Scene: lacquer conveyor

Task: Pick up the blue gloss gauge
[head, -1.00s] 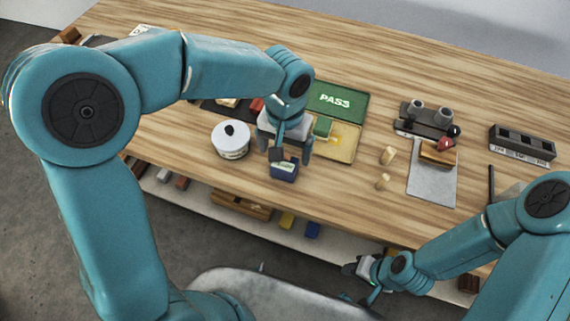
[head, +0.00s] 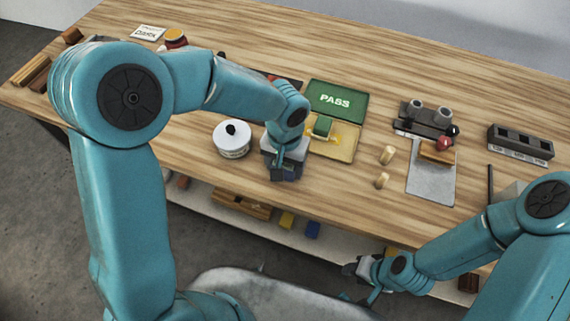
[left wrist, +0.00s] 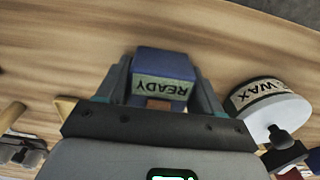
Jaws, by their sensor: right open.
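The blue gloss gauge (left wrist: 166,66) is a small blue block with a pale label reading READY. In the left wrist view it sits between the two fingers of my left gripper (left wrist: 163,82), which lie close along its sides. I cannot tell whether they press on it. In the head view my left gripper (head: 285,170) is down over the gauge (head: 291,174) near the table's front edge and hides most of it. My right gripper (head: 362,277) is open and empty, low in front of the table.
A white round wax tin (head: 231,142) stands just left of my left gripper. A green PASS panel (head: 337,100) and a yellow tray (head: 345,143) lie behind it to the right. Wooden pegs (head: 387,155) and a grey plate (head: 430,188) are further right.

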